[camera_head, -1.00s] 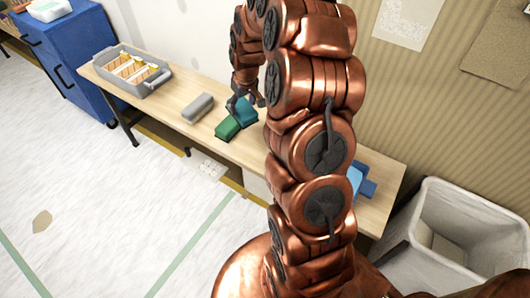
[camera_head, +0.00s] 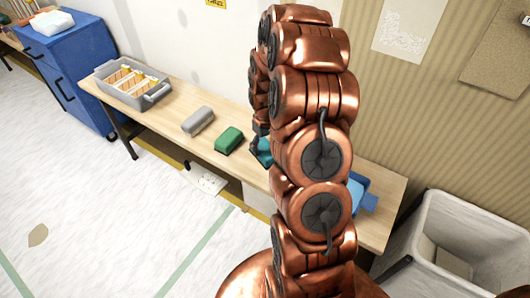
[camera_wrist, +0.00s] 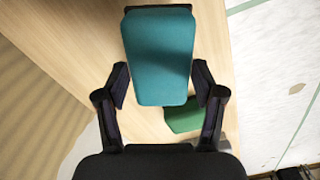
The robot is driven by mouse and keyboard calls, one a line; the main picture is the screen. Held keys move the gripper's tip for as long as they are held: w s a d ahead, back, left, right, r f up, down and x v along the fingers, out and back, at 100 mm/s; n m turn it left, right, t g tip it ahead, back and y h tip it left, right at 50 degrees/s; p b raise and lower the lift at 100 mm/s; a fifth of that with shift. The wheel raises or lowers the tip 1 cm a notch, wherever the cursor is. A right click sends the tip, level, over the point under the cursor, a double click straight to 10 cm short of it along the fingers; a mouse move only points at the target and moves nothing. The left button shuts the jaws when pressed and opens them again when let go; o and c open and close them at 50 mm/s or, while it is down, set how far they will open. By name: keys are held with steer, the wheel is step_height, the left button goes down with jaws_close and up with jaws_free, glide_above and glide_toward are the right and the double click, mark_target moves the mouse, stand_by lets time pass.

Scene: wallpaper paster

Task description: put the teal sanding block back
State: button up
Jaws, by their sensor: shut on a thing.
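The teal sanding block (camera_wrist: 160,55) fills the middle of the wrist view, between the two fingers of my gripper (camera_wrist: 165,92). My gripper is shut on it. In the head view, only a part of the teal block (camera_head: 263,153) shows beside my arm, over the wooden bench (camera_head: 160,120); my arm hides the rest. I cannot tell whether it touches the bench. A green block (camera_head: 229,139) lies on the bench just left of it, and the green block also shows below the teal one in the wrist view (camera_wrist: 184,118).
A grey block (camera_head: 198,120) lies farther left on the bench. A grey tray (camera_head: 155,94) with several items stands at the bench's left end. A blue item (camera_head: 362,194) lies right of my arm. A large pale bin (camera_head: 415,270) stands at the right.

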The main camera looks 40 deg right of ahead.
mark_target(265, 148)
steer(key=shift+f, duration=1.95)
steer(key=o, duration=1.2)
steer(key=shift+f, duration=0.1)
steer(key=shift+c, duration=0.2)
